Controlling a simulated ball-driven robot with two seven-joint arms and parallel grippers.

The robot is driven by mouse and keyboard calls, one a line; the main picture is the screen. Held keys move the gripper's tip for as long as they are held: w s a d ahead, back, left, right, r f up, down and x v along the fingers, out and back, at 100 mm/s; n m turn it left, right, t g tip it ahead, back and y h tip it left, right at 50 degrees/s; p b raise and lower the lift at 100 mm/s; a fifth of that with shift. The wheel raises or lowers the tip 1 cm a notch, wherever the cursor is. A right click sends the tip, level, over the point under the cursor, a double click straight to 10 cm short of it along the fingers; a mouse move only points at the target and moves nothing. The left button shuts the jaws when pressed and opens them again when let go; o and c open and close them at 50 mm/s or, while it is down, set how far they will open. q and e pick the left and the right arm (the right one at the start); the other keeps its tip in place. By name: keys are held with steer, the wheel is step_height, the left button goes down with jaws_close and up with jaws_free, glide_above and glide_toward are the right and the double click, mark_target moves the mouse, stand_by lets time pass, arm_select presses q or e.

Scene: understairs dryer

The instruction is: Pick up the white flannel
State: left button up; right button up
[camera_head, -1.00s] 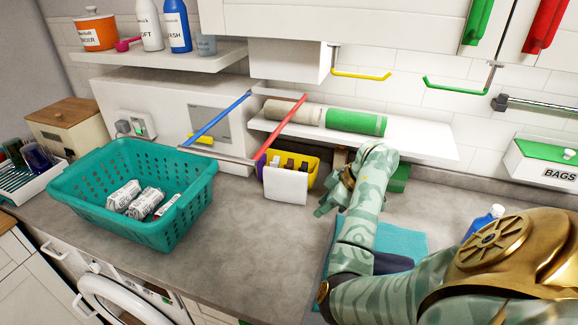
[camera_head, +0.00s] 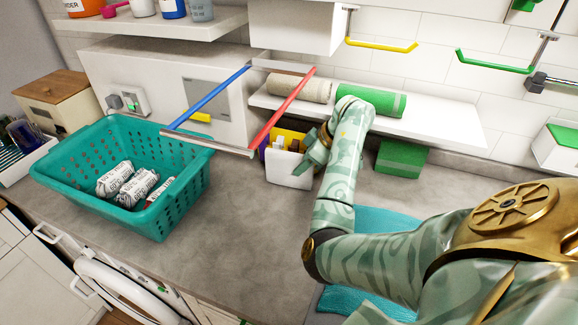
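The white flannel (camera_head: 288,170) looks to be the white square hanging flat over the front of a small yellow box (camera_head: 291,136) on the worktop. My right gripper (camera_head: 314,158) is at the right edge of the flannel and partly overlaps it in the picture. Its fingers are small and turned partly away from me, so I cannot tell whether they touch the flannel or how far apart they are. My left gripper is not in view.
A teal basket (camera_head: 75,150) with several white rolled items stands left on the worktop (camera_head: 215,240). A rack with a blue bar (camera_head: 212,97) and a red bar (camera_head: 285,105) juts out above the box. A green block (camera_head: 400,158) and a teal cloth (camera_head: 380,222) lie right.

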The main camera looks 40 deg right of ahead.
mark_target(285, 161)
steer(key=w+a, duration=0.1)
steer(key=w+b, duration=0.1)
steer(key=w, duration=0.1)
steer(key=w+a+f, duration=0.1)
steer(key=shift+w+a+b, duration=0.3)
jaws_close()
steer(key=shift+r, duration=0.2)
